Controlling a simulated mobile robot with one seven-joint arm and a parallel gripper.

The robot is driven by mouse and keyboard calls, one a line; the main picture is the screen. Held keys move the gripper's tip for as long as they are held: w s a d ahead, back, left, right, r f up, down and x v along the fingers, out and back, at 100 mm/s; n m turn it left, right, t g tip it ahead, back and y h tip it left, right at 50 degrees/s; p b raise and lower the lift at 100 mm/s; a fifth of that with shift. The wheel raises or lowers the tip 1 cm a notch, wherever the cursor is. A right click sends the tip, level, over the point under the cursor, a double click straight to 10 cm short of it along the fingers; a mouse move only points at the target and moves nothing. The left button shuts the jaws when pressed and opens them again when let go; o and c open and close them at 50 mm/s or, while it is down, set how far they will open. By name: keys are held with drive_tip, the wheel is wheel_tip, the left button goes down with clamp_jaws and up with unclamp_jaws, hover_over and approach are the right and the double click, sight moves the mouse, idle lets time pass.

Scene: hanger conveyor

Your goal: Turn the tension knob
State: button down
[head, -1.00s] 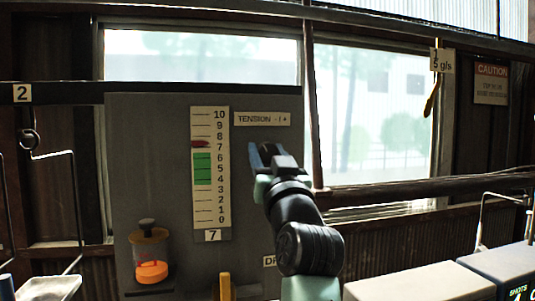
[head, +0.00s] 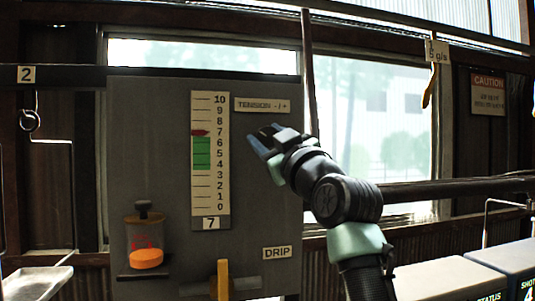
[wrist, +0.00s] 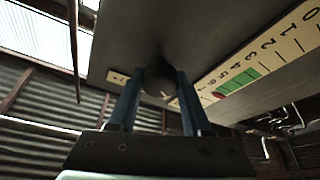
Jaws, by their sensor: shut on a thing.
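The tension knob (wrist: 160,78) is a dark round knob on the grey panel (head: 150,185), under the "TENSION - / +" label (head: 262,105). In the wrist view it sits between the two blue fingers of my gripper (wrist: 160,88), which is shut on it. In the head view my gripper (head: 262,140) is against the panel and hides the knob. The gauge (head: 211,155) reads 0 to 10, with a green band (head: 202,153) from about 4 to above 6. Its red pointer (head: 200,132) is near 7, above the green band.
An orange-filled cup (head: 146,245) is at the panel's lower left. A yellow handle (head: 223,280) stands near the "DRIP" label (head: 277,253). A rail (head: 455,187) runs to the right. Grey boxes (head: 450,280) are at the lower right, and a tray (head: 38,281) hangs at lower left.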

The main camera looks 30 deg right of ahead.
drive_tip(key=shift+n+g+y+b, duration=0.35)
drive_tip(key=shift+n+y, duration=0.65)
drive_tip(key=shift+n, duration=1)
drive_tip(key=shift+c, duration=1.7)
unclamp_jaws()
drive_tip(key=b+v, duration=0.7)
drive_tip(key=v, duration=0.6)
